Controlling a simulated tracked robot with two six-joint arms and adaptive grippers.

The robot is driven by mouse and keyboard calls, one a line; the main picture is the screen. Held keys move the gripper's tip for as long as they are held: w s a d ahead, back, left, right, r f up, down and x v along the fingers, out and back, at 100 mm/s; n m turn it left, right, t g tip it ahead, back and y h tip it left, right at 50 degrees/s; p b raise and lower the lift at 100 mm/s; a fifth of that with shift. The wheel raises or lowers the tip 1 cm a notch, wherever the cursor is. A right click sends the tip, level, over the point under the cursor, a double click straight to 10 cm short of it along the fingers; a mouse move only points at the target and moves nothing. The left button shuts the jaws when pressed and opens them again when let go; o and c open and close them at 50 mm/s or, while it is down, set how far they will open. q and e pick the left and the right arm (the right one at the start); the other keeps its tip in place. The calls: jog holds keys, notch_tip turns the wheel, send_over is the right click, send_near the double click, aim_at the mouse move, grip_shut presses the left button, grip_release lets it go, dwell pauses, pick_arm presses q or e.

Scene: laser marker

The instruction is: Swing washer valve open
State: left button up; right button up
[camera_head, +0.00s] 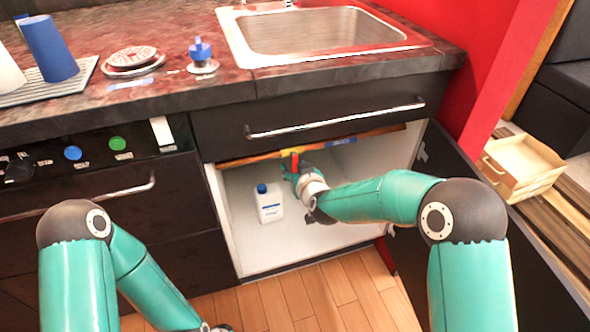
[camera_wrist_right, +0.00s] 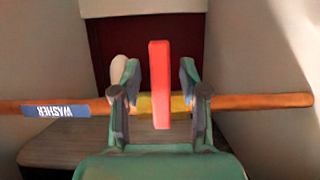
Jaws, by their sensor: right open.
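The washer valve has a red lever handle (camera_wrist_right: 160,85) and a yellow body (camera_wrist_right: 146,104) on a copper pipe (camera_wrist_right: 250,101). A blue label reading WASHER (camera_wrist_right: 57,111) is on the pipe, upside down in the right wrist view. The handle stands crosswise to the pipe there. In the head view, the red handle (camera_head: 294,161) shows inside the open cabinet under the sink. My right gripper (camera_head: 290,172) reaches in at the valve. In the wrist view, its open fingers (camera_wrist_right: 158,85) stand on either side of the handle, with gaps. My left gripper is out of view.
A white bottle with a blue cap (camera_head: 270,204) stands in the cabinet left of my right gripper. The black cabinet door (camera_head: 470,210) is swung open at right. The counter edge and drawer (camera_head: 320,110) lie above the opening. A wooden box (camera_head: 522,165) is at far right.

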jog(key=shift+c, duration=0.2)
grip_shut()
jog(key=shift+a+f+b, duration=0.1)
jog(key=shift+b, duration=0.45)
jog(key=shift+s+a+r+m+y+b, duration=0.15)
jog(key=shift+a+m+y+b, duration=0.4)
jog(key=shift+b, duration=1.7)
jog(key=shift+s+a+r+m+y+b, duration=0.15)
jog(key=shift+m+y+b, duration=0.65)
jog(key=shift+b, duration=1.5)
jog(key=shift+s+a+r+m+y+b, duration=0.1)
jog(key=shift+a+r+m+y+b, duration=0.15)
jog(key=shift+m+b, duration=1.4)
jog(key=shift+n+g+b, duration=0.3)
jog(key=shift+n+b, duration=0.3)
jog(key=shift+w, duration=0.1)
